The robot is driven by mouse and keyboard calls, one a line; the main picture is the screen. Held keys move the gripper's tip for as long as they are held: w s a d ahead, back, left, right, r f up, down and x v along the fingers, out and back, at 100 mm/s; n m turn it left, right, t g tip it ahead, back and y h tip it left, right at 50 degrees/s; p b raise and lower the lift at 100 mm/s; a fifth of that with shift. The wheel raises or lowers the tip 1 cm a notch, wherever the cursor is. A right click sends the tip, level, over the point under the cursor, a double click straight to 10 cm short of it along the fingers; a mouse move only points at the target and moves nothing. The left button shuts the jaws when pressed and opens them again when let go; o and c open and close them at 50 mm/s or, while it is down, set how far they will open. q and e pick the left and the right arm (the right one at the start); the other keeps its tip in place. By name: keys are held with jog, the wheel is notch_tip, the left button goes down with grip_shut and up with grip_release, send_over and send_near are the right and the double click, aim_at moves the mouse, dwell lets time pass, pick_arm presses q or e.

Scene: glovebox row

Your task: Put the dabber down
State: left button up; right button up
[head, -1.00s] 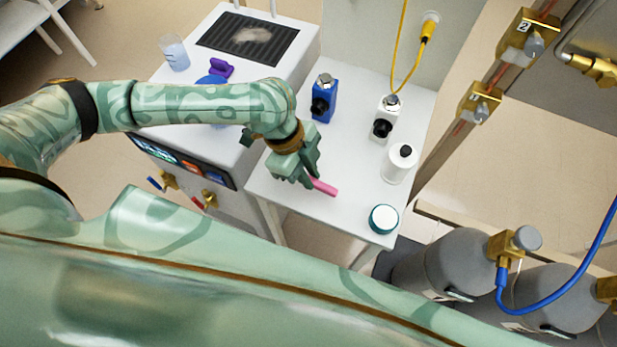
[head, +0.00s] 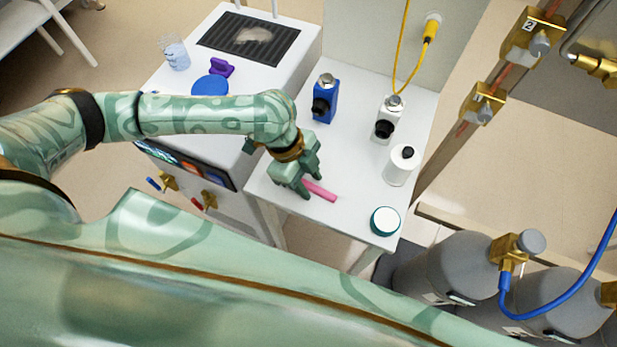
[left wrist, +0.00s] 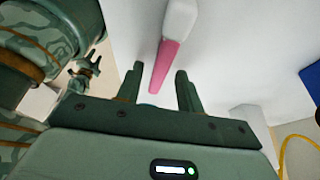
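The dabber (head: 321,191) has a pink handle and lies on the white table near its front edge. The left wrist view shows its pink handle (left wrist: 164,62) and white head (left wrist: 180,18). My left gripper (head: 304,184) is low over the table at the handle's near end. Its fingers (left wrist: 159,84) are spread, with the handle's end between them and a gap on both sides. A small green, brass-ringed part of me, perhaps my right gripper (left wrist: 84,70), shows far off in the left wrist view; its fingers are too small to read.
Grey gas cylinders (head: 440,268) stand at the right. Bare tabletop surrounds the dabber.

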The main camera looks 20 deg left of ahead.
pick_arm(q)
jog(key=p+v, duration=0.5)
jog(key=v, duration=1.1)
jog(key=shift+w, duration=0.2)
jog(key=shift+s, duration=0.1)
